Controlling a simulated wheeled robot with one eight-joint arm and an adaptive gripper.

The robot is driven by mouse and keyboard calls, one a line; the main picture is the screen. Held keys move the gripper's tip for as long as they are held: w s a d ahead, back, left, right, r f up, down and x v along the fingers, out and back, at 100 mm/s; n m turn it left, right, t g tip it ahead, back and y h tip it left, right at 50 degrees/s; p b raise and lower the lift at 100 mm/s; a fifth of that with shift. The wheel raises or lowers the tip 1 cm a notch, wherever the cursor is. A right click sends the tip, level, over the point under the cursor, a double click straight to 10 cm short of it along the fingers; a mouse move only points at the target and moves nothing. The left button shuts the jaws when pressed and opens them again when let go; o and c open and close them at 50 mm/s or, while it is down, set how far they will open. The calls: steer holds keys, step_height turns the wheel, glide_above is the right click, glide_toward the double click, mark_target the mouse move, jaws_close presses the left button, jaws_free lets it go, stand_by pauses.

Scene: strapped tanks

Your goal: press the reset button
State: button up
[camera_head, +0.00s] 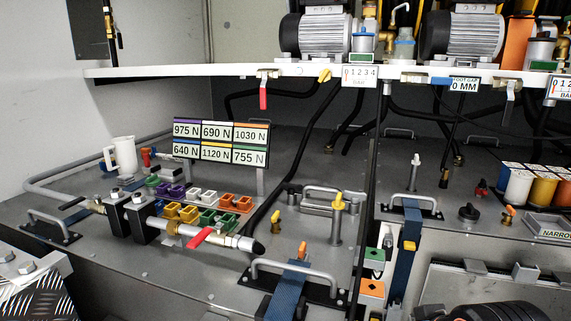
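I cannot pick out a button marked reset in the head view; no such label is readable. A small red part (481,187) stands on the right-hand deck, beside the paint-coloured cups, and is too small to identify. A black knob (468,213) sits in front of it. Another red part (146,155) stands at the left, next to a white jug. I cannot tell whether any of these is the button. My gripper is not in view.
A white shelf (200,70) with motors overhangs the decks. A force-label board (220,143) stands behind coloured blocks. A pipe with a red-handled valve (200,238) crosses the left deck. Grab handles, blue straps (288,292) and hanging black hoses stand in the way.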

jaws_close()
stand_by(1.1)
